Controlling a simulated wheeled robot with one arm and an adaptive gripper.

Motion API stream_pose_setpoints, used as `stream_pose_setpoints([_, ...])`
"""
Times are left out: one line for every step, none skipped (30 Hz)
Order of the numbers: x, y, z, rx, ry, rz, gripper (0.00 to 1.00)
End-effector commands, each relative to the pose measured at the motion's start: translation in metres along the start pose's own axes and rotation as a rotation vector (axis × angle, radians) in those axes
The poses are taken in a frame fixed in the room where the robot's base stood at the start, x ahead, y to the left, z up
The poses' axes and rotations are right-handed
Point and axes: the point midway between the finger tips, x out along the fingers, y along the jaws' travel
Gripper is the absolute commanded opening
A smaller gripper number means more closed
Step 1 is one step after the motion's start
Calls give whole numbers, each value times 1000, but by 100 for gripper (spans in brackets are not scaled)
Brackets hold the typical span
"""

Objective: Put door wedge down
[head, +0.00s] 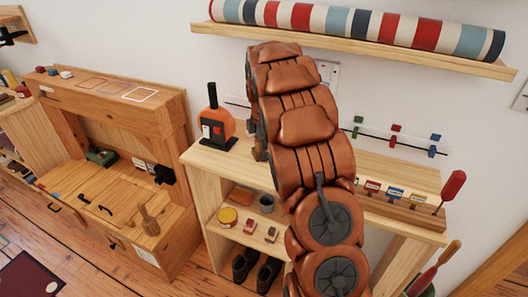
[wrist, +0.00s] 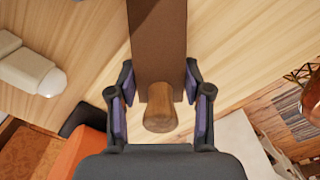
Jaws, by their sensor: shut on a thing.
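In the wrist view, my gripper (wrist: 160,88) has a finger on either side of a wooden piece with a rounded end (wrist: 160,112), which I take to be the door wedge. A gap seems to show beside it, so the exact contact is unclear. A flat dark brown bar (wrist: 158,40) runs from the wooden piece to the top edge; I cannot tell whether they are one thing. Pale wood lies behind them.
A wooden shelf unit (head: 212,182) stands behind my arm, with an orange and black object (head: 216,128) on its left end. A brown rail with coloured tags (head: 400,207) and a red-handled tool (head: 452,187) are at its right. A striped roll (head: 350,25) lies on the wall shelf.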

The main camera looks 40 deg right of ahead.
Motion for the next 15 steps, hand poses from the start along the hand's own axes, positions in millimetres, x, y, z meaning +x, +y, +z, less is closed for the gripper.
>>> stream_pose_setpoints([0,0,0,0,0,-1,5])
stream_pose_setpoints([0,0,0,0,0,-1,4])
stream_pose_setpoints([0,0,0,0,0,-1,4])
stream_pose_setpoints([0,0,0,0,0,-1,4])
stream_pose_setpoints([0,0,0,0,0,-1,4])
stream_pose_setpoints([0,0,0,0,0,-1,4])
stream_pose_setpoints([0,0,0,0,0,0,4])
stream_pose_setpoints([-1,0,-1,0,0,0,4])
stream_pose_setpoints([-2,-1,-2,-1,0,0,4])
stream_pose_setpoints([-3,-1,-2,-1,0,1,4])
stream_pose_setpoints([-5,-2,-3,-2,0,1,4])
stream_pose_setpoints([-8,-3,-4,-2,1,2,4])
stream_pose_setpoints([-12,-3,-4,-1,0,2,4])
stream_pose_setpoints([-16,-2,-3,-1,0,3,4])
stream_pose_setpoints([-21,-2,-3,-1,-1,5,4])
